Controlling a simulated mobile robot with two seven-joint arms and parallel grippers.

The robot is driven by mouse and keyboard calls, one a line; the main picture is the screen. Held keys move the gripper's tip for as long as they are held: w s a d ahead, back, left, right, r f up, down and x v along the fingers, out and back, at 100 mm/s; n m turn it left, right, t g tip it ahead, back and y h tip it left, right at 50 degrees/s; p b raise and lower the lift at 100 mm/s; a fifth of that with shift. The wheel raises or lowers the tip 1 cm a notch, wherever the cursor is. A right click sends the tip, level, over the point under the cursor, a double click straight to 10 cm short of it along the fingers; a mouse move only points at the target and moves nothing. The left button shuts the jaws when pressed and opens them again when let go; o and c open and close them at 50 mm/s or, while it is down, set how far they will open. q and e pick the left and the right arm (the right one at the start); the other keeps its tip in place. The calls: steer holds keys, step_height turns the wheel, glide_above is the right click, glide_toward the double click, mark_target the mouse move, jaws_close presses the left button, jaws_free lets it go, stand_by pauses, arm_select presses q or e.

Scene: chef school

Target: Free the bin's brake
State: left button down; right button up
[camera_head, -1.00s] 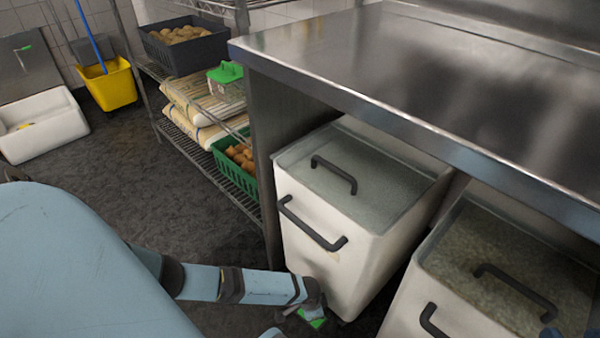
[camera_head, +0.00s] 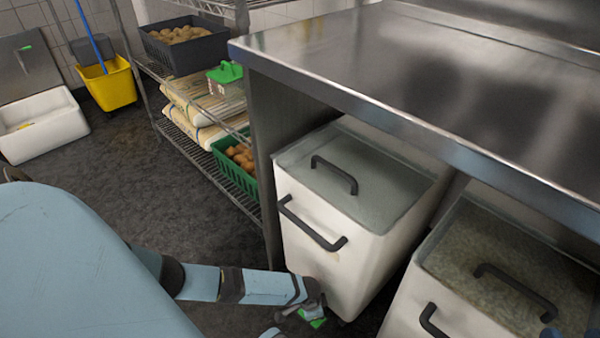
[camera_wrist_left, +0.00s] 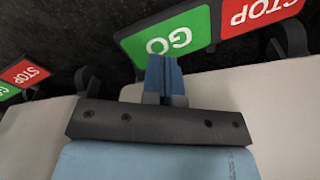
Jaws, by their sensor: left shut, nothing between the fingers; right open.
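The bin (camera_head: 320,262) is a white box with a clear lid and dark handles under the steel counter. Its brake pedal shows in the left wrist view, with a green GO half (camera_wrist_left: 190,38) and a red STOP half (camera_wrist_left: 250,14). My left gripper (camera_wrist_left: 163,64) is shut and empty, its blue fingertips at the lower edge of the GO half. I cannot tell if they touch it. In the head view a green bit of pedal (camera_head: 317,322) shows low at the bin's front, by my left wrist. My right gripper (camera_head: 570,323) is open at the lower right, mostly out of frame.
A second white bin (camera_head: 400,314) stands to the right. Another GO/STOP pedal (camera_wrist_left: 24,74) shows at the left of the wrist view. The steel counter (camera_head: 400,75) overhangs both bins. A wire shelf (camera_head: 190,150) stands left of them, with open dark floor (camera_head: 150,190) before it.

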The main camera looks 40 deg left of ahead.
arm_select(q)
steer(key=shift+f, duration=1.75)
stand_by(0.6)
steer(key=shift+r+p, duration=0.65)
steer(key=shift+r, duration=0.05)
steer(key=shift+r+p, duration=0.35)
step_height(320, 180, up, 2)
steer(key=shift+p, duration=1)
step_height(320, 180, up, 3)
steer(key=p, duration=0.2)
steer(key=shift+f+p, duration=0.2)
steer(key=shift+p, duration=0.1)
steer(key=shift+r, duration=0.15)
arm_select(e)
steer(key=s+m, duration=0.1)
steer(key=s+a+m+g, duration=0.1)
steer(key=s+a+m+g+h, duration=0.1)
steer(key=m, duration=0.1)
steer(key=shift+s+f, duration=0.1)
steer(key=shift+f, duration=0.15)
